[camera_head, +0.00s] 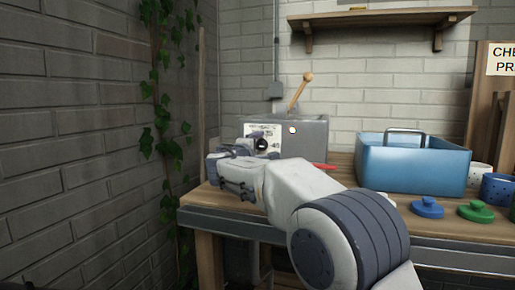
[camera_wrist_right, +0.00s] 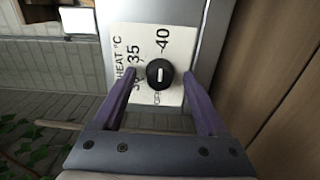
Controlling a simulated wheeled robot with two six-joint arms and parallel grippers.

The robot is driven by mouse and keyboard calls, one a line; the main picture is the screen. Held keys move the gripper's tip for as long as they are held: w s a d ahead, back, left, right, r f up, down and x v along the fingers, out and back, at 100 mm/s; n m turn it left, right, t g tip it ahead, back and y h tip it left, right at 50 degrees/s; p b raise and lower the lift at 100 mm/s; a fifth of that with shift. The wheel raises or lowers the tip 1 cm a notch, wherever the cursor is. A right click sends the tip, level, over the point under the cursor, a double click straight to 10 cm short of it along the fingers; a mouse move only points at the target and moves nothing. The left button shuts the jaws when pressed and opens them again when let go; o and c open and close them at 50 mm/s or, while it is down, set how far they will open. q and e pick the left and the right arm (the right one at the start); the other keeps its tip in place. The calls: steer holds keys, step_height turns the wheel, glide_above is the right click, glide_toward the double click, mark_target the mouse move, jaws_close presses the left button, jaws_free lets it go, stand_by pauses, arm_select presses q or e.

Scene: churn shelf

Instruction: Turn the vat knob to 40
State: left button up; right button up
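The black round vat knob (camera_wrist_right: 159,74) sits on a white dial plate (camera_wrist_right: 178,45) marked HEAT °C, with 35 and 40 readable. Its short white mark runs up and down in the wrist view, roughly in line with the 40; which end points is unclear. My right gripper (camera_wrist_right: 158,78) is open, with a purple finger on each side of the knob and gaps between them. In the head view the knob (camera_head: 262,144) is on the front of the grey vat box (camera_head: 312,133), and my right gripper (camera_head: 242,151) is in front of it. My left gripper is not in view.
The wooden bench (camera_head: 197,196) carries a blue bin (camera_head: 412,166) right of the box, with blue (camera_head: 427,208) and green (camera_head: 476,211) lids and cups near it. A wooden-knobbed lever (camera_head: 300,92) rises from the box. A brick wall with ivy (camera_head: 163,120) is at left.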

steer(key=shift+s, duration=0.1)
steer(key=v, duration=1)
steer(key=shift+s, duration=0.15)
